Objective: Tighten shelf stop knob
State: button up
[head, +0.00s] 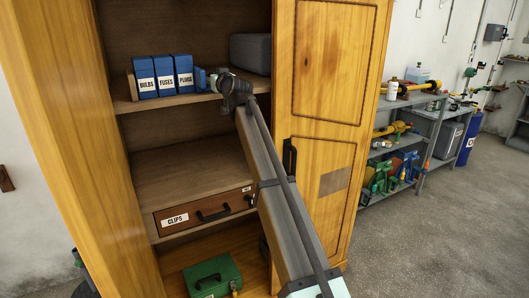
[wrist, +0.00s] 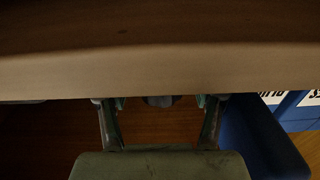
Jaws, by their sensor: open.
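The blue shelf stop (head: 200,79) stands on the upper shelf, just right of the blue boxes. In the wrist view a blue panel (wrist: 262,140), probably part of the stop, lies right of my gripper. My gripper (wrist: 160,104) is open, with one finger on each side of a dark rounded piece (wrist: 160,101), which may be the knob. That piece is partly cut off by the wooden edge, and I cannot tell whether the fingers touch it. In the head view my gripper (head: 216,80) is at the stop's right side, its fingertips hard to make out.
Blue boxes marked BULBS (head: 145,77), FUSES (head: 166,75) and PLUGS (head: 184,74) stand left of the stop. A grey case (head: 251,53) is behind right. The shelf's wooden edge (wrist: 160,75) runs close across the wrist view. The CLIPS drawer (head: 205,211) is below.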

jog(key=shift+w+f+n+g+y+b, duration=0.1)
jog(key=shift+f+n+g+y+b, duration=0.2)
jog(key=shift+y+b, duration=0.15)
